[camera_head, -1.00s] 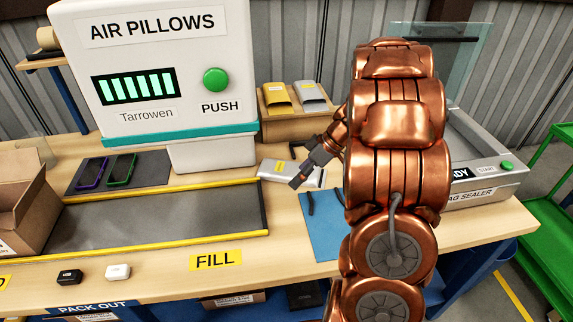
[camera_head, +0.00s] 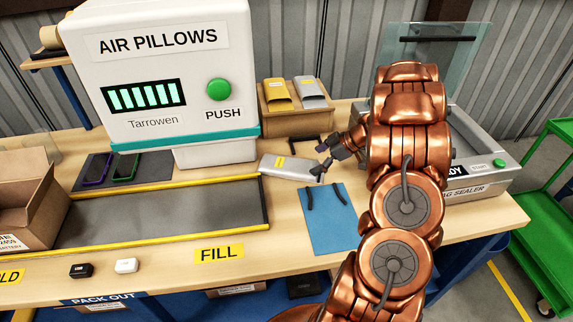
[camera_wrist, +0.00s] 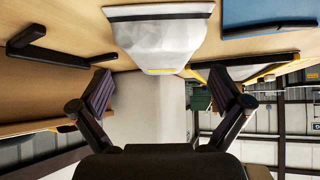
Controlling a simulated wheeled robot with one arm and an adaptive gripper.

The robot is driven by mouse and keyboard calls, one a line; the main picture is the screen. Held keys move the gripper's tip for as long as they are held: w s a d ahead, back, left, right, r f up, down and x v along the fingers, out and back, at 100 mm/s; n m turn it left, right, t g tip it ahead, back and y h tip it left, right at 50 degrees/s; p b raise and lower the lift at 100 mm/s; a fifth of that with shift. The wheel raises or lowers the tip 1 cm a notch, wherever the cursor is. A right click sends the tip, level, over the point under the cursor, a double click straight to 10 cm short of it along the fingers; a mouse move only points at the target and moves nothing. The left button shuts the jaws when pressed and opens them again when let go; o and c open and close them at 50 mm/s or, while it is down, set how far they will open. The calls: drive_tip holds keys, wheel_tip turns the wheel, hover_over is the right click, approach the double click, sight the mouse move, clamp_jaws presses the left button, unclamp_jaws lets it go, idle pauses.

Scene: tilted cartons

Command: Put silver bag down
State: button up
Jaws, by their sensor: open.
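The silver bag (camera_head: 287,167) lies on the table at the right end of the grey, yellow-edged lane, with a yellow label on it. In the wrist view the silver bag (camera_wrist: 160,32) shows at the top, beyond the fingers. My gripper (camera_head: 325,163) is at the bag's right end in the head view; its fingers stand apart in the wrist view (camera_wrist: 163,92), with nothing seen between their tips. Whether a finger still touches the bag I cannot tell.
A blue mat (camera_head: 330,222) with dark strips lies in front of the gripper. A bag sealer (camera_head: 480,180) stands at right. The air pillow machine (camera_head: 165,85) stands behind. A wooden rack (camera_head: 296,118) holds a yellow and a silver bag. An open carton (camera_head: 25,205) is at left.

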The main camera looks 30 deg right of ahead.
sight(305, 166)
drive_tip(key=shift+p+x, duration=0.8)
drive_tip(key=shift+x, duration=1.2)
drive_tip(key=shift+c, duration=0.3)
drive_tip(key=c, duration=0.8)
drive_tip(key=shift+r, duration=0.1)
